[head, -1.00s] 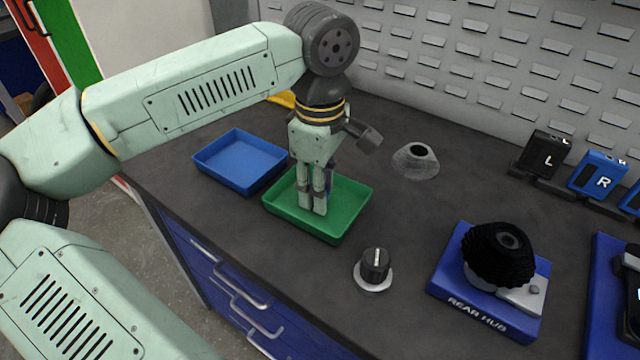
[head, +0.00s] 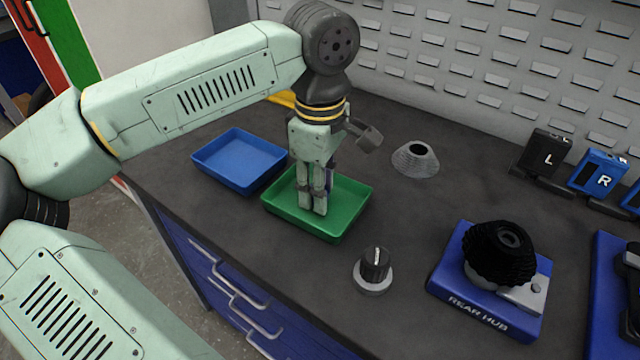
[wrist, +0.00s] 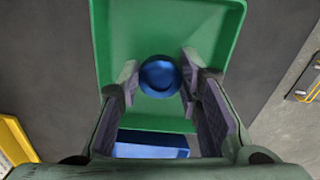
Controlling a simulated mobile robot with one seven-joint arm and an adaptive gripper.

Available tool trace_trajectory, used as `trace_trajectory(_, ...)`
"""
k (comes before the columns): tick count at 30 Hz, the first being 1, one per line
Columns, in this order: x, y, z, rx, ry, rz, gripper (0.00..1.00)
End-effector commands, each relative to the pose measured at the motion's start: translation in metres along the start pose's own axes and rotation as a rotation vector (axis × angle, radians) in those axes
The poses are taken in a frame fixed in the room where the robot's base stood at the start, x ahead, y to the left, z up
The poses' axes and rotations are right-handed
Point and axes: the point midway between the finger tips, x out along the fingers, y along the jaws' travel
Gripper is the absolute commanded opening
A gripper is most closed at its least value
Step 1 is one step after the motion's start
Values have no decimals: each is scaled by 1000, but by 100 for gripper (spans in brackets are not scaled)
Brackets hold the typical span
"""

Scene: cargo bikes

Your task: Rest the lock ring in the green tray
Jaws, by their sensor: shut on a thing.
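My gripper (head: 319,208) points down inside the green tray (head: 350,212), its fingertips low over the tray's floor. In the wrist view, the fingertips (wrist: 156,78) are shut on a round, shiny blue piece with a darker round middle, which I take for the lock ring (wrist: 159,75). The green tray (wrist: 222,30) is below and around it. Whether the ring touches the tray floor I cannot tell. The fingers hide the ring in the head view.
A blue tray (head: 240,162) stands left of the green one. A grey ridged cone (head: 416,160) stands behind right, a black knob on a silver base (head: 374,270) in front right. A blue "REAR HUB" stand (head: 480,305) is further right. Pegboard (head: 480,60) closes the back.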

Motion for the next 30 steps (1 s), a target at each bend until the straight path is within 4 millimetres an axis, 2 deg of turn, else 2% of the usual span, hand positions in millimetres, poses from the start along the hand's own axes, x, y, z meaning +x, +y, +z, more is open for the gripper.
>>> trace_trajectory(30,12,0,0,0,0,0,0)
